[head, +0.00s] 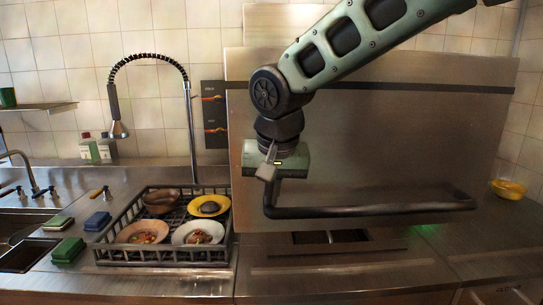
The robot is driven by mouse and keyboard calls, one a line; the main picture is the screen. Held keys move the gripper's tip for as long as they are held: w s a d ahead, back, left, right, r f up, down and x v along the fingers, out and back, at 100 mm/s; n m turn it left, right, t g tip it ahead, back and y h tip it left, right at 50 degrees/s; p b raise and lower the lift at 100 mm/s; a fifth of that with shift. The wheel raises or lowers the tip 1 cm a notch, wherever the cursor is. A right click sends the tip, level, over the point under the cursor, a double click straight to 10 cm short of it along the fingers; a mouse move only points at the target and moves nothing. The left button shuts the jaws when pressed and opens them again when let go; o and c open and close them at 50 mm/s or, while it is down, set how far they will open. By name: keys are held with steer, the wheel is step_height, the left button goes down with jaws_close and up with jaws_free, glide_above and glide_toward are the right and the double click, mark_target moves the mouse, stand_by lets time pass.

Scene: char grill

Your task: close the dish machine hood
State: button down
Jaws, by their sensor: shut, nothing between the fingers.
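The dish machine hood (405,150) is a large steel box in the middle and right of the head view. Its lower edge stands above the counter, and a dark opening (330,237) shows beneath it. A black bar handle (370,210) runs across the hood's lower front. My gripper (266,174) is shut and empty, in front of the hood's left part, just above the left end of the handle. I cannot tell whether it touches the handle. My arm hides part of the hood's upper front.
A black dish rack (165,255) with several bowls of food scraps stands left of the hood. A spray faucet (190,120) rises behind it. Sponges (68,250) and a sink (25,255) are at the left. A yellow bowl (508,190) sits at the far right. The counter's front right is clear.

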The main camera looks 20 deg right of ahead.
step_height(320, 180, down, 19)
steer(key=b, duration=1.1)
